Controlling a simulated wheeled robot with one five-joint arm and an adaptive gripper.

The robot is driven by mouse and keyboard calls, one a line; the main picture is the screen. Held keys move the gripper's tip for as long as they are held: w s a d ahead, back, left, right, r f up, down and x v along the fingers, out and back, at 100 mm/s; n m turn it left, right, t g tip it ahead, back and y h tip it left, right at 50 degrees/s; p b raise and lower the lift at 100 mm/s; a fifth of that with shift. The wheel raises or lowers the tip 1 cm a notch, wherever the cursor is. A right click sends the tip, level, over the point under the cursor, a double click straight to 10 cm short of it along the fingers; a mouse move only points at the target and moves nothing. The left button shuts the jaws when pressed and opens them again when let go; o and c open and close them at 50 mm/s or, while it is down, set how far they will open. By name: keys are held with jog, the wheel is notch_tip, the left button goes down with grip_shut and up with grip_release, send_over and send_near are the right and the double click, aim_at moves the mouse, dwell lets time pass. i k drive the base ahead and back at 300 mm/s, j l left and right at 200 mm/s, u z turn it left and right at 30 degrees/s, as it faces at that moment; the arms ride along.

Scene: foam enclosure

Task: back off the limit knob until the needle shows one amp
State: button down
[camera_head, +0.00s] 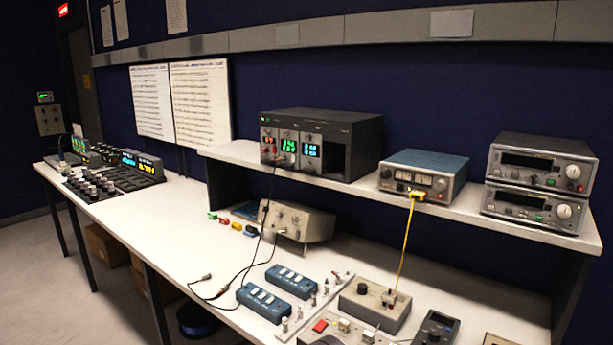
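My gripper is not in this view. A small blue-topped instrument (424,163) stands on the raised shelf. Its front has small pale windows and a few knobs, with a yellow plug (416,194) at its lower edge. A yellow cable (407,243) hangs from there to a grey box (375,306) on the bench, which has a dark knob (362,288) on top. I cannot tell which knob is the limit knob. No needle or scale reading can be made out at this size.
A black multi-display unit (345,142) and two stacked grey instruments (540,163) share the shelf (465,203). Blue switch boxes (265,302), a beige box (298,220) and dark cables lie on the white bench (165,228). Floor (45,290) shows clear at the left.

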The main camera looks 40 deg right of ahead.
aim_at(441, 185)
jog(key=z, duration=1.2)
